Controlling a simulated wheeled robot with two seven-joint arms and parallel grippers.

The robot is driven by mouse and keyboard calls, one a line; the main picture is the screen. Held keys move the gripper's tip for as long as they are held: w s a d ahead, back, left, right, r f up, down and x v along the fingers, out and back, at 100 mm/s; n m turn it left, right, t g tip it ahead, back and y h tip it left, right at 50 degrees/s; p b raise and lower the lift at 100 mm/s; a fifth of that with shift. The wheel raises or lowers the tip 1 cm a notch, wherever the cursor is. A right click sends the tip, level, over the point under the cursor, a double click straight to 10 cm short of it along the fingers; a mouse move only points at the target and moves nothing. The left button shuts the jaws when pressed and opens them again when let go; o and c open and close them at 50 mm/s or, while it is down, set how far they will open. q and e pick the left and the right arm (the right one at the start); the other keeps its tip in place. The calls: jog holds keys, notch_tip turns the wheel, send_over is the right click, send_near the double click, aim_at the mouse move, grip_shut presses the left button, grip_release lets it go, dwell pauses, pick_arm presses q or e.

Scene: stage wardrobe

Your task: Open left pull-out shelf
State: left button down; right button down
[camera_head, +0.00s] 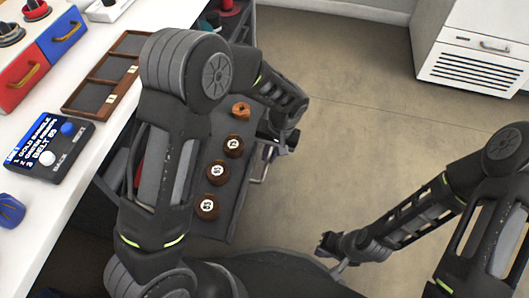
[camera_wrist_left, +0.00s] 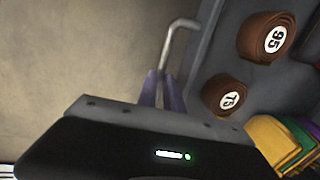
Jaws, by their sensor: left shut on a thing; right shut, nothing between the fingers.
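The left pull-out shelf (camera_head: 228,218) is a dark grey tray that sticks out from under the white counter, with several brown rolled belts on it. Its metal bar handle (camera_wrist_left: 183,27) runs along the shelf's outer edge in the left wrist view. My left gripper (camera_wrist_left: 161,88) is shut on this handle, its fingertips around the bar's near end. In the head view my left gripper (camera_head: 268,160) is at the shelf's outer side, partly hidden by my arm. My right gripper (camera_head: 334,262) is shut and empty, low over the floor, apart from the shelf.
The white counter (camera_head: 98,88) carries a brown divided tray (camera_head: 108,73), a control box with a screen (camera_head: 48,146), and red and blue drawers (camera_head: 62,40). Folded coloured cloths (camera_wrist_left: 278,143) lie near the belts. A white cabinet (camera_head: 470,60) stands far right. The floor between is clear.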

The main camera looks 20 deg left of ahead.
pick_arm(q)
jog(key=c, duration=1.5)
grip_release()
jog(key=r, duration=0.2)
jog(key=d+r+p, duration=0.1)
jog(key=r, duration=0.2)
jog(key=r+p, duration=0.1)
jog(key=r, duration=0.1)
jog(key=shift+d+r, duration=0.25)
jog(key=shift+r, duration=0.1)
